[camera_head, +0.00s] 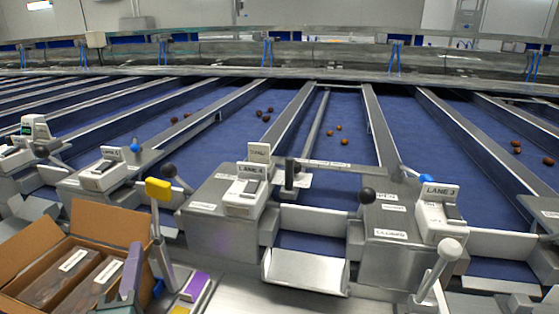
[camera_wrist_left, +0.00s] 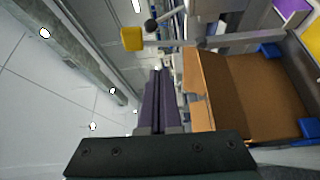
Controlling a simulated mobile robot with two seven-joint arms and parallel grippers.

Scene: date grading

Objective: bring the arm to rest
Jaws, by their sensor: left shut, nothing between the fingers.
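My left gripper (camera_head: 132,262) is at the lower left of the head view, in front of the open cardboard box's right side. Its purple-grey fingers are together and hold nothing. In the left wrist view the two fingers (camera_wrist_left: 160,75) lie side by side and point up the picture, with the box to their right. I cannot tell whether they touch the box. My right gripper is in neither view.
The open cardboard box (camera_head: 97,217) holds packs with white labels. A yellow-topped lever (camera_head: 158,190) stands close to my left gripper. Blue lanes with brown dates run behind the metal lane stations. A silver tray (camera_head: 305,272) sits at front centre.

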